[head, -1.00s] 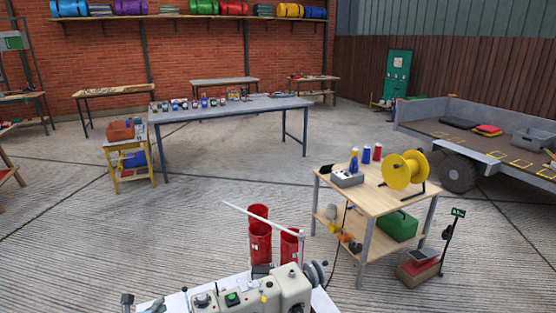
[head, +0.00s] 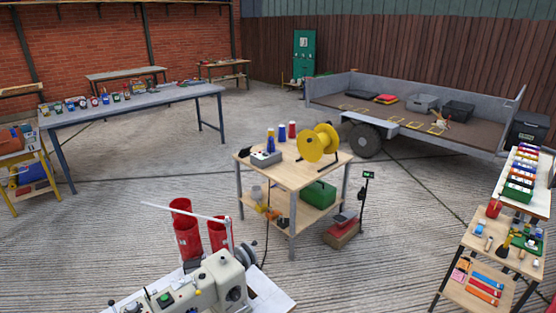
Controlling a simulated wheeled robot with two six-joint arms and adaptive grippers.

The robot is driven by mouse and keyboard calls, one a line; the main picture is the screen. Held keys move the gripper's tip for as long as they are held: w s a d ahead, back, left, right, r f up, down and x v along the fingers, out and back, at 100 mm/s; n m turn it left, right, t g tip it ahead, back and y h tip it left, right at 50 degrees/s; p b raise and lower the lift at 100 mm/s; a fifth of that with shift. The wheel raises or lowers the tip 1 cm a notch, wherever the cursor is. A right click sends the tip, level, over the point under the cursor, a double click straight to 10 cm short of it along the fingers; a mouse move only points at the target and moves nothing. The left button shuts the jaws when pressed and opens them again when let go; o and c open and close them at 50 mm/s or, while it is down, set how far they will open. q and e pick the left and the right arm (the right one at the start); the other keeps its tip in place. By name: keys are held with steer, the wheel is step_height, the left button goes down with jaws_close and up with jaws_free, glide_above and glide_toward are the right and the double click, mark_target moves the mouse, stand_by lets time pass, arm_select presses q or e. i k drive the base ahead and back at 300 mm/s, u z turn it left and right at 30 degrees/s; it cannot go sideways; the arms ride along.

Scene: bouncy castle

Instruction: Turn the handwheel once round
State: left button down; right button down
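A cream sewing machine (head: 215,281) stands on a white table top (head: 272,297) at the bottom of the head view, partly cut off by the lower edge. A dark grey wheel (head: 246,256), which looks like the handwheel, sits at the machine's far right end, partly hidden behind its body. A round dark knob (head: 235,294) is on the machine's near end. A green button (head: 164,299) is on its left part. Neither of my grippers is in view.
Red cylinders (head: 187,238) and a thin white rod stand behind the machine. A wooden workbench (head: 285,172) with a yellow reel (head: 318,143) is beyond it. A trailer (head: 420,120) is at the back right. Shelves of coloured items (head: 480,262) stand at right.

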mark_target(241, 255)
steer(key=k, duration=0.5)
steer(key=z, duration=1.25)
steer(key=i, duration=2.8)
steer(key=u, duration=3.35)
